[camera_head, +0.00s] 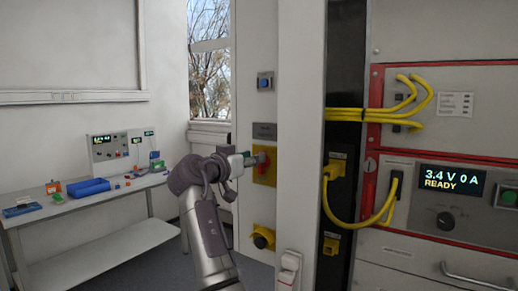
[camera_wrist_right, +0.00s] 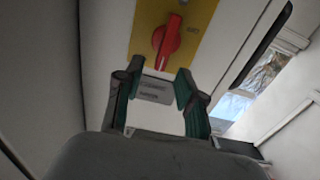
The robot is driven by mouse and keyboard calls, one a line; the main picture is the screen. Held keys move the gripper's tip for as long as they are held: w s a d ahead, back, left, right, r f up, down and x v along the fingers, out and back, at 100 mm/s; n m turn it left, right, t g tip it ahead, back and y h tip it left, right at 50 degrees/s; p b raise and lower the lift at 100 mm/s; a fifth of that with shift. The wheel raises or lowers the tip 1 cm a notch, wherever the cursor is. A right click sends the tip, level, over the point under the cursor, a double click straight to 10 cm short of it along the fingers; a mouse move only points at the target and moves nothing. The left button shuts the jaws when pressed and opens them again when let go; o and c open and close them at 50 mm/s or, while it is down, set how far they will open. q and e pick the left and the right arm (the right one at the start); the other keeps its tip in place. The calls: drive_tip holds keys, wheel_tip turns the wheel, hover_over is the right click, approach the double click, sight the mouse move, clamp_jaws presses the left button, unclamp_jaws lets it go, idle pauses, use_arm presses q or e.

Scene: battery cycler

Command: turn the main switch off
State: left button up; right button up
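The main switch is a red rotary handle (camera_head: 262,160) on a yellow plate (camera_head: 268,178), on the narrow front panel of the cabinet. In the right wrist view the red handle (camera_wrist_right: 167,42) stands lengthwise up the picture, slightly tilted, on its yellow plate (camera_wrist_right: 200,14). My right gripper (camera_head: 250,159) is close to the plate and partly covers the switch in the head view. In the wrist view my right gripper (camera_wrist_right: 160,73) is open, with nothing between its green-padded fingers. The handle lies beyond the fingertips, apparently apart from them. My left gripper is not in view.
A blue button (camera_head: 265,82) sits higher on the panel and a yellow-black knob (camera_head: 263,237) lower. Yellow cables (camera_head: 345,114) cross the cabinet at right. Its display (camera_head: 451,181) reads 3.4 V 0 A READY. A white workbench (camera_head: 90,208) stands at left.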

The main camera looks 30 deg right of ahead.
drive_tip(key=shift+p+x, duration=0.5)
drive_tip(key=shift+x, duration=1.4)
clamp_jaws()
